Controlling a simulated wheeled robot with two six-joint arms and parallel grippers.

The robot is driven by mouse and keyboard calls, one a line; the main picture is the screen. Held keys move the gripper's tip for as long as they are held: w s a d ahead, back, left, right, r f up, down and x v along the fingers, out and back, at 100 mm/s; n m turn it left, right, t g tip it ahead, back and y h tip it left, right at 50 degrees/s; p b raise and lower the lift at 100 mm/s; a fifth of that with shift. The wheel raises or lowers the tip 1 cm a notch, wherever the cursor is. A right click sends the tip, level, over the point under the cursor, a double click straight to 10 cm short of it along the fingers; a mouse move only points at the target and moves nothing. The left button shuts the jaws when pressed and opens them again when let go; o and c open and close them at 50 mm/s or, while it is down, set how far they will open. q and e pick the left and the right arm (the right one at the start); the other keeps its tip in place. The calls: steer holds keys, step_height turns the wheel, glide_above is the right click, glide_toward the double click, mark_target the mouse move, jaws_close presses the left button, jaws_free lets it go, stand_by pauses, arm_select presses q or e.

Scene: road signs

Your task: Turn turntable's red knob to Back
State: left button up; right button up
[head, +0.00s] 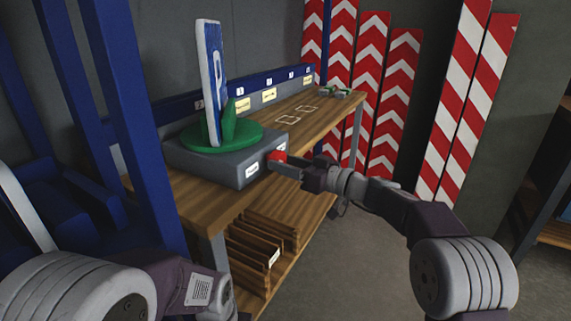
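The turntable is a grey box (205,168) with a round green plate (178,141) on top, standing on the wooden bench. A blue and white sign (210,75) stands upright on the plate in a green holder (229,122). The red knob (277,156) is on the box's front face, between small white labels whose words are too small to read. My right gripper (284,166) is at the knob, with a grey finger just below and in front of it. Whether the fingers close on the knob is unclear. My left arm is at the lower left; its gripper fingers do not show.
Wooden slots (262,240) are on the lower shelf. Blue posts (135,110) stand left. Red and white boards (370,90) lean behind. Floor at right is clear.

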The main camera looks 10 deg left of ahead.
steer(key=c, duration=0.4)
